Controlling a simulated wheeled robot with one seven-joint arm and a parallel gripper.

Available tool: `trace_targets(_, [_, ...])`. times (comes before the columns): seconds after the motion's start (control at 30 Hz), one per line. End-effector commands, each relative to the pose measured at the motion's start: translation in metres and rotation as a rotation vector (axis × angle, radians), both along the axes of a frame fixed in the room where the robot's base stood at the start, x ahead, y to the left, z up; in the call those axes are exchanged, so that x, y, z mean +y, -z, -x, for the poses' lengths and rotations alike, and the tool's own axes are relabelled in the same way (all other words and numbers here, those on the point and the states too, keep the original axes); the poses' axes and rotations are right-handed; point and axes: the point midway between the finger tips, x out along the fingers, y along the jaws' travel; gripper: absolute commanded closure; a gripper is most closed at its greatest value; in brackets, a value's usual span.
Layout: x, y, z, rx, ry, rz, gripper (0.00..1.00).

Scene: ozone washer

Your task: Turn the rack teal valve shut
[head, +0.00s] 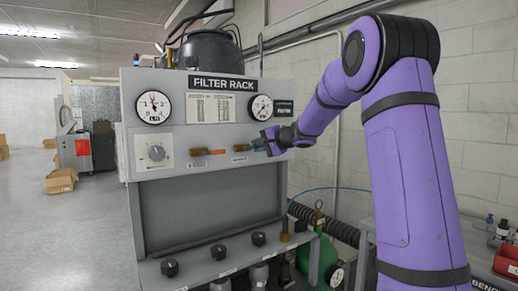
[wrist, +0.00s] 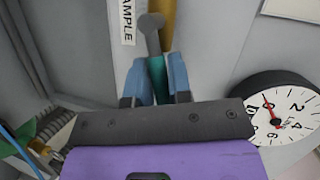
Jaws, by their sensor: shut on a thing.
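The teal valve handle (wrist: 157,76) shows in the wrist view between the two blue fingers of my gripper (wrist: 157,82), which is shut on it. A grey stem (wrist: 152,28) and a brass valve body (wrist: 167,12) lie just beyond the fingertips. In the head view my gripper (head: 266,141) is at the right part of the rack's front panel, and the brass valve (head: 241,148) shows just left of it. The fingers hide most of the handle there, so its exact angle is hard to tell.
The filter rack (head: 187,215) carries an orange-handled valve (head: 209,151), a grey dial (head: 156,153), a left gauge (head: 153,107) and a right gauge (head: 261,107). The right gauge also shows close beside my gripper in the wrist view (wrist: 285,112). Black knobs (head: 219,252) line the lower shelf.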

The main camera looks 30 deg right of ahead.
Motion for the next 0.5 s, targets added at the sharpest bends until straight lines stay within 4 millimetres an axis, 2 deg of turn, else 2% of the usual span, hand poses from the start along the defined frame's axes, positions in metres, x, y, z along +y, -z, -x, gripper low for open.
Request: trace_targets(0.5, [0.012, -0.02, 0.001, -0.017, -0.001, 0.491, 1.0])
